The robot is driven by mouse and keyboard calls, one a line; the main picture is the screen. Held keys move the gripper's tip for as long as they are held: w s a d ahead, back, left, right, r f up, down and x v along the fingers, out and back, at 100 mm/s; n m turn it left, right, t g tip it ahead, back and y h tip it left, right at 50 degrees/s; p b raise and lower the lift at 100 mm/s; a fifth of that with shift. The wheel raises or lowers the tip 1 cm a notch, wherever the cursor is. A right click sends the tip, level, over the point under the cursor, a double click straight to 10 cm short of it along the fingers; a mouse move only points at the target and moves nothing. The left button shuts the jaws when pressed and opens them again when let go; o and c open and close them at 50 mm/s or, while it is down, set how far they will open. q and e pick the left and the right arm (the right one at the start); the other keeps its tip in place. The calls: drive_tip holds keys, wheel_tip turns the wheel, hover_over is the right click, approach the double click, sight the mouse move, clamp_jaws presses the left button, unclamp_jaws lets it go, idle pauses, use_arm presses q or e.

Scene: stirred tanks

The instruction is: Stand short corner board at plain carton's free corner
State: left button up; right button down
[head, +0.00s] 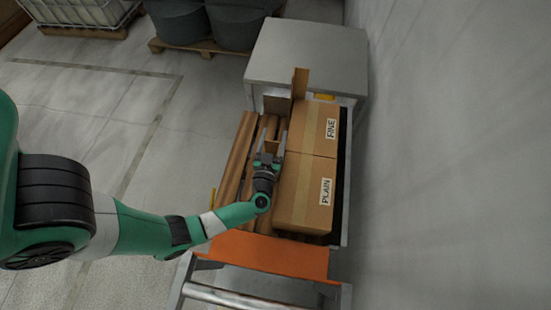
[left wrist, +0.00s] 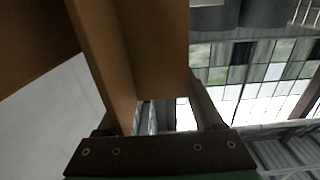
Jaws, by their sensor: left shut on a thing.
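The plain carton (head: 302,200), a brown box labelled PLAIN, sits at the near end of the cart. My left gripper (head: 271,154) is at its left side, near its far left edge. It is shut on a short brown corner board (head: 283,141), mostly hidden by the gripper in the head view. In the left wrist view the board (left wrist: 155,50) rises upright between the fingers of the left gripper (left wrist: 155,112), its two faces meeting in an angle. Whether the board touches the carton I cannot tell. My right gripper is not in view.
The FINE carton (head: 318,125) adjoins the plain carton's far side. A taller brown board (head: 300,83) stands at its far left corner. Long brown pieces (head: 238,155) lie along the cart's left side. A grey cabinet (head: 310,52) stands behind; an orange panel (head: 270,253) is in front.

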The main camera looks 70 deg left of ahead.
use_arm(q)
clamp_jaws()
wheel_tip(320, 180, up, 18)
drive_tip(key=p, duration=1.3)
